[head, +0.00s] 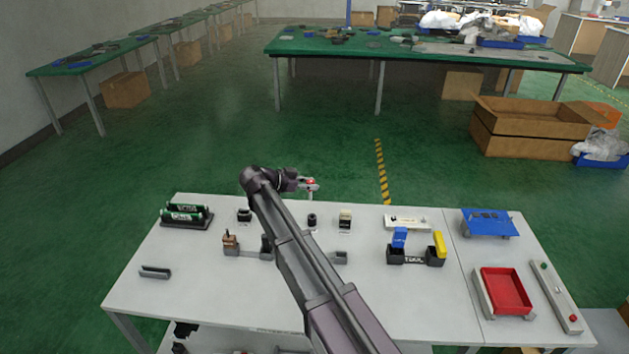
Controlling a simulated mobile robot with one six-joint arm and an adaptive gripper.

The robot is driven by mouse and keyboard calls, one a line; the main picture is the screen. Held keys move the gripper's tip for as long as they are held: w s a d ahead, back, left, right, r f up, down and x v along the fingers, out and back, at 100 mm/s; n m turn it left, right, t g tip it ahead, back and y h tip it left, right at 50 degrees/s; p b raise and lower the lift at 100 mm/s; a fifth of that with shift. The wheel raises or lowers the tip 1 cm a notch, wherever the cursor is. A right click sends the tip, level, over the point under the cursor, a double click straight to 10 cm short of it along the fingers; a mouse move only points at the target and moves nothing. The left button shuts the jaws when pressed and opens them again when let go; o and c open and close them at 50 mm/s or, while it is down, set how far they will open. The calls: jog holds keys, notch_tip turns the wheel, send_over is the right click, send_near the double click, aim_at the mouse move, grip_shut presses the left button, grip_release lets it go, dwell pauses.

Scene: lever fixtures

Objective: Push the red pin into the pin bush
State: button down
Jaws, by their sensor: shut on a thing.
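The red pin (311,181) shows as a small red spot at the fingers of my gripper (314,186), which is shut on it. The gripper is beyond the elbow of my arm, near the far edge of the table in the picture. A small dark cylinder (312,219), which looks like the pin bush, stands upright on the table below the gripper in the picture. The pin appears apart from it. The pin's lower end and the bush's opening are too small to make out.
On the white table (180,300), a black-and-white block (345,218) stands right of the dark cylinder and a black part (244,215) left. A fixture with blue and yellow levers (415,250) and a red tray (505,290) are further right. My arm hides the table's middle.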

aim_at(311, 198)
jog(key=shift+w+d+f, duration=0.1)
jog(key=shift+d, duration=0.1)
jog(key=shift+f, duration=0.1)
jog(key=shift+f+b, duration=2.7)
jog(key=shift+b, duration=0.15)
jog(key=shift+a, duration=0.1)
jog(key=shift+f+b, duration=2.1)
dwell(0.7)
jog(key=shift+c, duration=1.8)
grip_release()
jog(key=shift+r, duration=0.15)
